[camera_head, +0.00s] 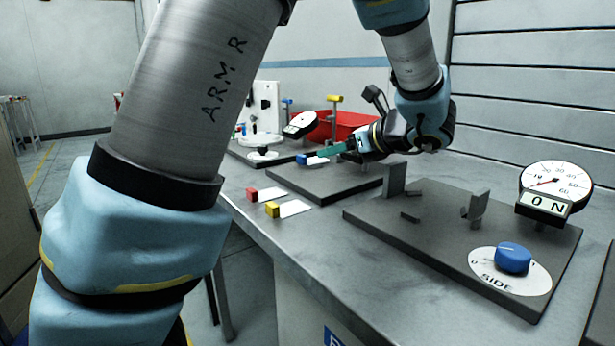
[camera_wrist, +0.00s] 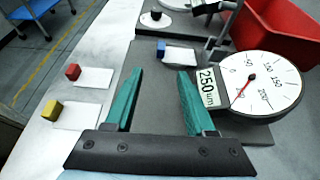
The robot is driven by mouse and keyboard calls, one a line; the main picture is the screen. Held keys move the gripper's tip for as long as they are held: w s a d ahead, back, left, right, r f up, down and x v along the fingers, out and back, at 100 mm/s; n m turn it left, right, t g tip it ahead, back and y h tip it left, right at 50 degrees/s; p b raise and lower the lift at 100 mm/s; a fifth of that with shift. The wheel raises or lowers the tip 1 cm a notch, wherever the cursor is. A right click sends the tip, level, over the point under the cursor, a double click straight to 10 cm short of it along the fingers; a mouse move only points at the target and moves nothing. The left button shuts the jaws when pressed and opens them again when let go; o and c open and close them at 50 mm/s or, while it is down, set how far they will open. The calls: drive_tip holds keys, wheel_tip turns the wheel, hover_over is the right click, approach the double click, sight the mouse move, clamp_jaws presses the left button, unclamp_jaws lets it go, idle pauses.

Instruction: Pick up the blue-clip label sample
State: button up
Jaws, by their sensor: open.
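The blue-clip label sample is a white label with a small blue block at its left end. In the head view its blue clip (camera_head: 302,159) shows just beyond my fingertips, at the far part of a dark board. In the wrist view the blue clip (camera_wrist: 161,48) and its white label (camera_wrist: 180,55) lie flat ahead of the fingertips. My gripper (camera_wrist: 160,75) has green fingers spread apart, with nothing between them. In the head view my gripper (camera_head: 328,152) is over the dark board (camera_head: 325,184); the fingers partly overlap the label there.
A red-clip sample (camera_head: 252,194) and a yellow-clip sample (camera_head: 273,210) lie on the bench to the left. A gauge reading 250 (camera_wrist: 258,85) stands close right of my fingers. A red bin (camera_wrist: 278,32) is behind it. A knob board (camera_head: 450,240) fills the near right.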

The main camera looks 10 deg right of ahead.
sight(305, 156)
drive_tip(key=shift+w+d, duration=0.1)
drive_tip(key=shift+w, duration=0.25)
drive_tip(key=x, duration=0.5)
drive_tip(key=shift+w+f, duration=0.1)
drive_tip(key=shift+w, duration=0.25)
drive_tip(key=shift+a+r+p+x, duration=0.1)
drive_tip(key=shift+a+p+x, duration=0.15)
drive_tip(key=shift+x, duration=1.1)
drive_tip(key=shift+a+r+p+x, duration=0.1)
drive_tip(key=shift+p+x, duration=0.15)
drive_tip(key=shift+x, duration=1.15)
drive_tip(key=shift+s, duration=0.1)
drive_tip(key=shift+c, duration=0.2)
clamp_jaws()
